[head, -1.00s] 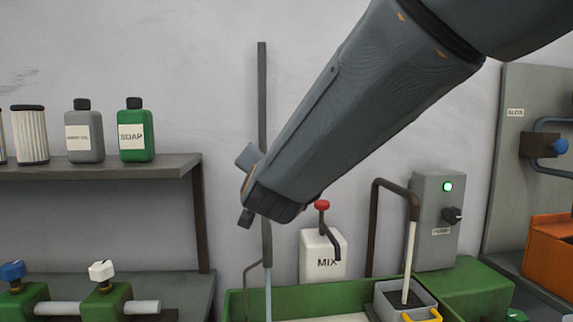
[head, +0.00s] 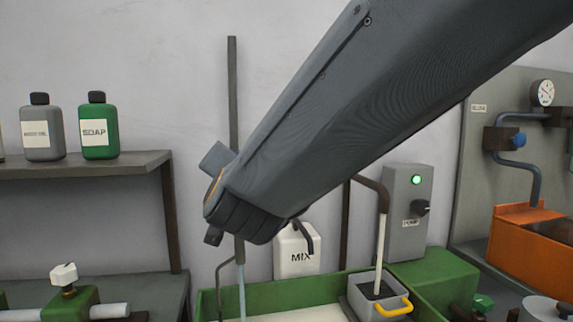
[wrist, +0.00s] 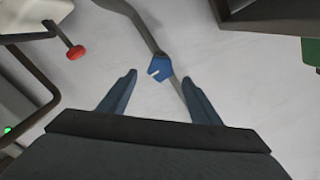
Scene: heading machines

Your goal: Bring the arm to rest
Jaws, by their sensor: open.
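My gripper (wrist: 158,95) shows in the wrist view as two blue-grey fingers spread apart, with nothing held between them. Past the fingertips is the pale wall with a thin grey rod and a blue clamp-like piece (wrist: 161,67). In the head view my dark grey arm crosses from the upper right down to the middle, and its end lies in front of the upright pole (head: 233,90). The fingers are hidden in the head view.
A white MIX container (head: 297,258) stands behind the green tray (head: 275,291), below my arm. A grey pump box (head: 407,205) with a lit green lamp is to the right. A shelf (head: 85,163) at left holds a green soap bottle (head: 98,128) and a grey bottle (head: 41,130).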

